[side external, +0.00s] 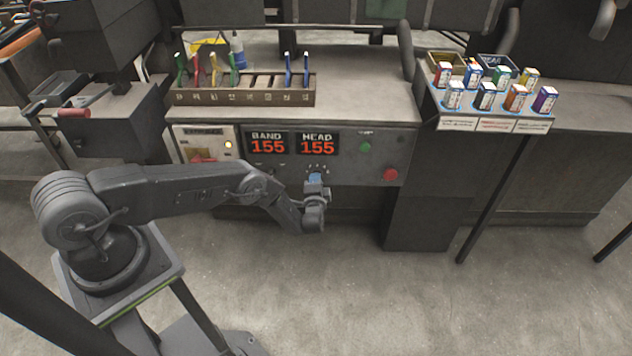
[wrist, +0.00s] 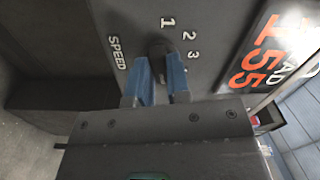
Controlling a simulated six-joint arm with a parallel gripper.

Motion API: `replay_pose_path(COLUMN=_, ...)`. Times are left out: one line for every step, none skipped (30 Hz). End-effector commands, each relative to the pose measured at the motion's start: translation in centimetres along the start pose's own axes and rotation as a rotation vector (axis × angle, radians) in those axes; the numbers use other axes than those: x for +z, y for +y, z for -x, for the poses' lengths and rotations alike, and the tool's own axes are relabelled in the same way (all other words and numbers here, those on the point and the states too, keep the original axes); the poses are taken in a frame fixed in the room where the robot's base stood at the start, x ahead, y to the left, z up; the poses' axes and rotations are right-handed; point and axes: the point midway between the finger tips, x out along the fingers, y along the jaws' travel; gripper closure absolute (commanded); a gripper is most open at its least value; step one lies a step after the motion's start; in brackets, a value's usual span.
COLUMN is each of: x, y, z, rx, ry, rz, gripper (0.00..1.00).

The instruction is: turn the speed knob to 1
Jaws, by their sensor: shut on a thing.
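The dark round speed knob (wrist: 158,48) sits on the grey panel between the two blue fingers of my gripper (wrist: 160,72). The fingers are shut on its sides. White numbers 1, 2 and 3 curve around the knob in the wrist view, with the word SPEED to its left. The knob's pointer is not clear, so I cannot tell which number it faces. In the side view my gripper (side external: 316,178) is against the panel just below the HEAD display (side external: 317,143), and it hides the knob there.
The BAND display (side external: 267,143) and HEAD display both read 155. A green button (side external: 366,147) and a red button (side external: 390,174) are to the right on the panel. A rack of coloured tools (side external: 245,97) and a stand of small boxes (side external: 492,122) are above.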

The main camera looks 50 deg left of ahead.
Motion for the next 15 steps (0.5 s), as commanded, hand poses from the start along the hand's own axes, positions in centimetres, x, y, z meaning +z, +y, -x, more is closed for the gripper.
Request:
replay_pose_path(x=-0.03, y=-0.03, z=0.0, rx=-0.002, ry=0.0, rz=0.013, gripper=1.0)
replay_pose_path(x=-0.03, y=-0.03, z=0.0, rx=-0.002, ry=0.0, rz=0.023, gripper=1.0)
replay_pose_path(x=-0.03, y=-0.02, z=0.0, rx=-0.002, ry=0.0, rz=0.038, gripper=1.0)
replay_pose_path(x=-0.03, y=-0.01, z=0.0, rx=-0.002, ry=0.0, rz=0.052, gripper=1.0)
replay_pose_path(x=-0.04, y=0.0, z=0.0, rx=-0.002, ry=0.0, rz=0.067, gripper=1.0)
replay_pose_path(x=-0.04, y=0.01, z=0.0, rx=-0.002, ry=0.0, rz=0.091, gripper=1.0)
replay_pose_path(x=-0.04, y=0.02, z=0.0, rx=-0.002, ry=0.0, rz=0.109, gripper=1.0)
replay_pose_path(x=-0.05, y=0.02, z=-0.01, rx=-0.002, ry=0.0, rz=0.13, gripper=1.0)
replay_pose_path(x=-0.05, y=0.03, z=-0.01, rx=-0.002, ry=0.0, rz=0.161, gripper=1.0)
replay_pose_path(x=-0.05, y=0.04, z=0.0, rx=-0.002, ry=0.0, rz=0.185, gripper=1.0)
replay_pose_path(x=-0.06, y=0.04, z=0.0, rx=-0.002, ry=0.0, rz=0.21, gripper=1.0)
replay_pose_path(x=-0.06, y=0.05, z=0.0, rx=-0.002, ry=0.0, rz=0.246, gripper=1.0)
replay_pose_path(x=-0.07, y=0.06, z=-0.01, rx=-0.002, ry=0.001, rz=0.273, gripper=1.0)
replay_pose_path(x=-0.07, y=0.07, z=-0.01, rx=-0.002, ry=0.001, rz=0.301, gripper=1.0)
replay_pose_path(x=-0.08, y=0.08, z=-0.01, rx=-0.002, ry=0.001, rz=0.34, gripper=1.0)
